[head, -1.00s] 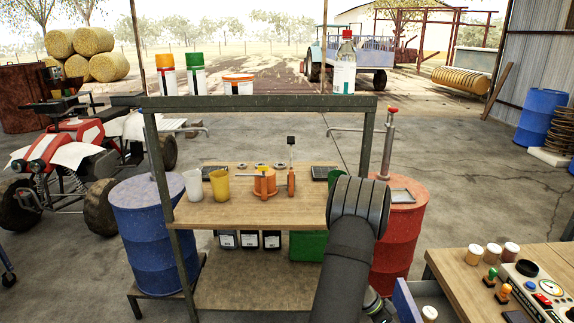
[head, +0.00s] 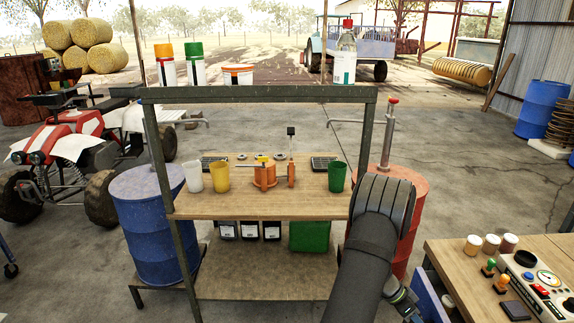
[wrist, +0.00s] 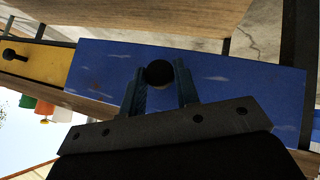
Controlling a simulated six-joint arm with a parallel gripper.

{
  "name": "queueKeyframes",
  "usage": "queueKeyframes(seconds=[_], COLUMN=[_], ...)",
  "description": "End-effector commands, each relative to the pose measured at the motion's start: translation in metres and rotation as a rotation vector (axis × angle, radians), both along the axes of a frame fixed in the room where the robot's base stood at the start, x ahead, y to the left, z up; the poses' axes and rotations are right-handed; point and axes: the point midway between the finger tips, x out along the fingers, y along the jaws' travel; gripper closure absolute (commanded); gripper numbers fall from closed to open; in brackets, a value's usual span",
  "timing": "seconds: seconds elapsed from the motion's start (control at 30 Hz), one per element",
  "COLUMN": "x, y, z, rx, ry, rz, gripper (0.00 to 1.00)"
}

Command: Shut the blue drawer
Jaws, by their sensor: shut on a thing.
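The blue drawer (head: 422,292) sticks out partway from the left side of the workbench at the lower right of the head view. Its front (wrist: 225,80) fills the middle of the wrist view, with a round black knob (wrist: 160,74) at its centre. My gripper (wrist: 160,88) has its two fingers on either side of this knob and is shut on it. In the head view my arm hides part of the drawer front, and the fingertips are hard to make out.
A yellow drawer front (wrist: 38,62) with its own black knob is beside the blue one. The workbench (head: 460,262) carries several jars, small levers and a control box (head: 535,285). A red drum (head: 402,180) and a shelf table (head: 300,203) stand to the left.

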Motion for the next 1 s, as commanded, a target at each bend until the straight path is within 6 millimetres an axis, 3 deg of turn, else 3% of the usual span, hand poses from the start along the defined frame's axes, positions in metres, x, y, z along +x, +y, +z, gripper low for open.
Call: queueKeyframes(seconds=[1.0], x=[0.0], y=[-0.068], z=[0.0], rx=[-0.001], ry=[-0.001], rz=[-0.001], gripper=[0.86])
